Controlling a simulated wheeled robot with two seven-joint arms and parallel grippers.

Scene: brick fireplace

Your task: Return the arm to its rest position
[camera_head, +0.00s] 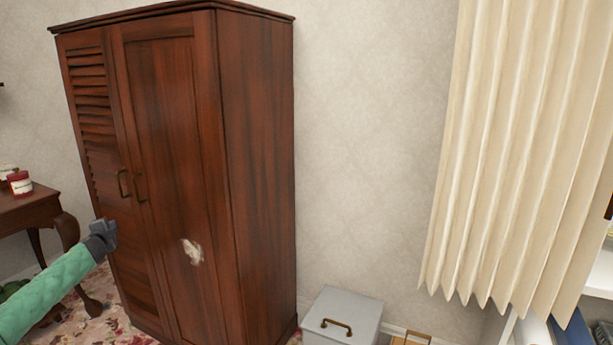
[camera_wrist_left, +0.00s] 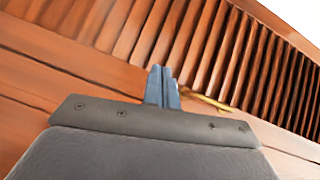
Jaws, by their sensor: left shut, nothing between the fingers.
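My left arm comes in from the lower left of the head view in a green sleeve. Its dark left gripper (camera_head: 108,229) is in front of the lower part of a tall dark-red wooden wardrobe (camera_head: 262,150). In the left wrist view the gripper's fingers (camera_wrist_left: 163,78) are together and hold nothing. Behind them are the wardrobe's slats (camera_wrist_left: 190,45) and a brass handle (camera_wrist_left: 208,102). I cannot tell whether the fingers touch the wood. Both wardrobe doors look closed, with two handles near their shared edge. My right gripper is not in view.
A wooden side table (camera_head: 30,207) with a red-and-white jar (camera_head: 20,183) stands at the left. A grey box (camera_head: 352,308) with a handle stands right of the wardrobe. A cream pleated curtain (camera_head: 515,150) hangs at the right, over shelves. The wall between is bare.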

